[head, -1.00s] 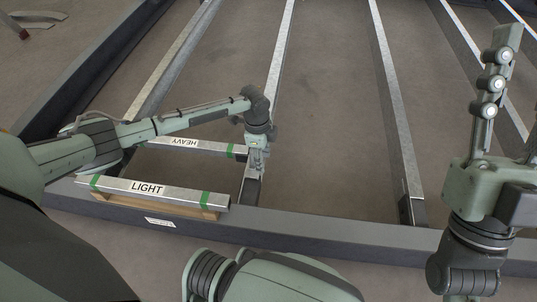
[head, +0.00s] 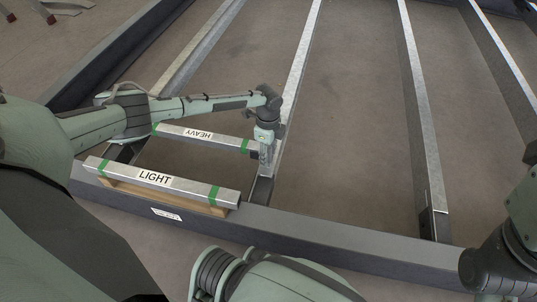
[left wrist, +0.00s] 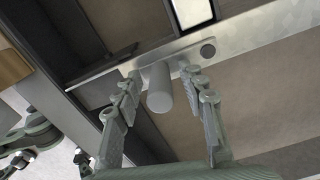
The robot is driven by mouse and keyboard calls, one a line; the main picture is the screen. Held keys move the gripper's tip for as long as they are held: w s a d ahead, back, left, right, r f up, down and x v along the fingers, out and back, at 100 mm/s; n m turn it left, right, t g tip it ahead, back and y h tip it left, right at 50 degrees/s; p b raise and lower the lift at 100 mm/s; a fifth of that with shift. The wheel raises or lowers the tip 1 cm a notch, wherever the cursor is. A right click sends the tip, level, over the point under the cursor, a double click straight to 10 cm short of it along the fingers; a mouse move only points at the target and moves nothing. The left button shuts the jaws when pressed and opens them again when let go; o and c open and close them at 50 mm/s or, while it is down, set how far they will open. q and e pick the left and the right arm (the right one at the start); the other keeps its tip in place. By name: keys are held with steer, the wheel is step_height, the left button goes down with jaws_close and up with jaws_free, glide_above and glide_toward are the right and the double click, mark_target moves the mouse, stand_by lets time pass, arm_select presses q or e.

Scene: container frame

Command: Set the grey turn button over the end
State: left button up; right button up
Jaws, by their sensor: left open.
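My left gripper (head: 265,163) points down at the near end of a galvanised beam (head: 298,72). In the left wrist view its two fingers (left wrist: 164,92) are open, one on each side of a grey round peg (left wrist: 159,88). A dark round spot (left wrist: 208,50) shows on the metal to the right.
The silver LIGHT bar (head: 122,174) with green bands lies on a wooden block at the front. The HEAVY bar (head: 222,138) lies behind it, left of my left gripper. The dark frame edge (head: 310,235) runs along the front. Bare floor (head: 345,120) shows between the beams.

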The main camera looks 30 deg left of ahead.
arm_select(q)
steer(key=shift+c, duration=0.5)
jaws_close()
